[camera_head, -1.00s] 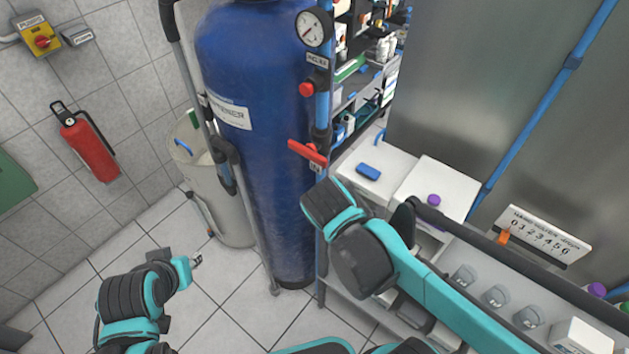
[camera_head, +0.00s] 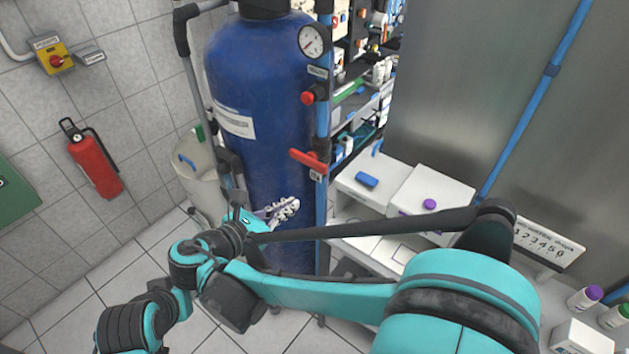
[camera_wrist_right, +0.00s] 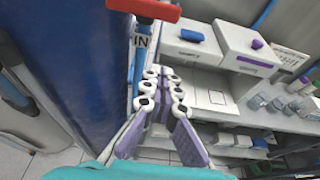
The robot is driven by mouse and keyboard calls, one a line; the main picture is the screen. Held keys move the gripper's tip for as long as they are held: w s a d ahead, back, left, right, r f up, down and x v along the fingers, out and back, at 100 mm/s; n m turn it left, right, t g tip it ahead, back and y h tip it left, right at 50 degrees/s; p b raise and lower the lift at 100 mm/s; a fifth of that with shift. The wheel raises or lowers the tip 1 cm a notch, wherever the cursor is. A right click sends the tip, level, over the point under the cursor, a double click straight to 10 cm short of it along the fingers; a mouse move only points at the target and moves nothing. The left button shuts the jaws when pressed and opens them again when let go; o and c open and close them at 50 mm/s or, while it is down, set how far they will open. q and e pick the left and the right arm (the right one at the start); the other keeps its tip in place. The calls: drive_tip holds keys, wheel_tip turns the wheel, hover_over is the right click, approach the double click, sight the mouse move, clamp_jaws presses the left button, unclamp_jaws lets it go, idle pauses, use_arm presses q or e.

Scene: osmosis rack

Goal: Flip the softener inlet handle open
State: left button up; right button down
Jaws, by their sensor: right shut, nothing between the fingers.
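The softener is a tall blue tank (camera_head: 255,95) with a white label. Its inlet handle is a red lever (camera_head: 309,160) on the blue pipe just right of the tank. The lever lies roughly crosswise to the pipe. It also shows at the top of the right wrist view as a red handle (camera_wrist_right: 146,9), above a tag reading "IN". My right gripper (camera_head: 290,207) is shut and empty, in front of the tank and below the lever, apart from it. Its fingers (camera_wrist_right: 164,84) point toward the pipe in the wrist view. My left gripper is not visible; part of my left arm shows at the lower left.
A round gauge (camera_head: 312,41) and a red knob (camera_head: 308,97) sit above the lever. A grey pipe (camera_head: 182,70) and a pale bin (camera_head: 197,165) stand left of the tank. White boxes (camera_head: 432,195) stand on the bench at right.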

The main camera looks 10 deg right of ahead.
sight(308, 161)
drive_tip(key=b+x, duration=0.3)
drive_tip(key=x, duration=0.7)
wheel_tip(308, 161, up, 4)
drive_tip(key=p, duration=0.3)
drive_tip(key=shift+w+d, duration=0.1)
